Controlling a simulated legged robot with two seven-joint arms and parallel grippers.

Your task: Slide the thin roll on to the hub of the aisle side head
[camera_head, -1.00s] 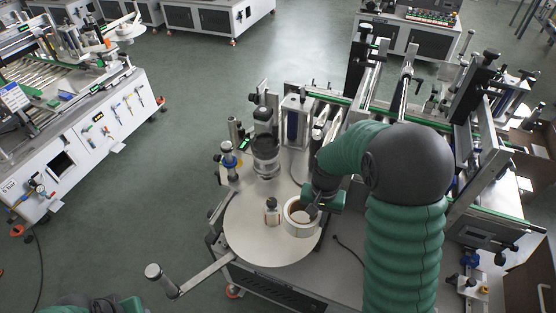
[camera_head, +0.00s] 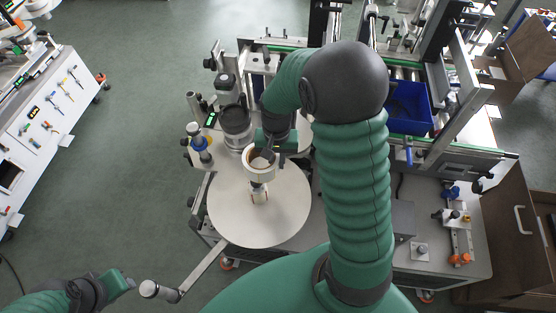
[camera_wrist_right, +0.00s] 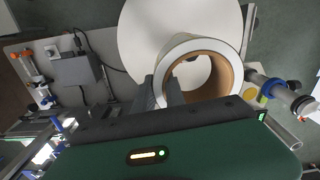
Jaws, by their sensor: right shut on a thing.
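The thin roll (camera_head: 258,174), a white ring with a brown core, is in my right gripper (camera_head: 265,157). In the right wrist view the roll (camera_wrist_right: 187,48) has one finger of the gripper (camera_wrist_right: 168,92) against its wall; the other finger is hard to see. The hub (camera_head: 259,194) is a short post on the white round plate (camera_head: 240,225). In the head view the roll overlaps the hub's upper end and looks raised above the plate; how far is unclear. My left gripper (camera_head: 122,282) is at the lower left, apart from everything; its fingers are not clear.
A metal arm with a roller end (camera_head: 150,288) sticks out from the plate's near left. A dark cylinder (camera_head: 237,127) and a blue-ringed post (camera_head: 200,142) stand behind the plate. A blue bin (camera_head: 410,106) sits on the machine at the right.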

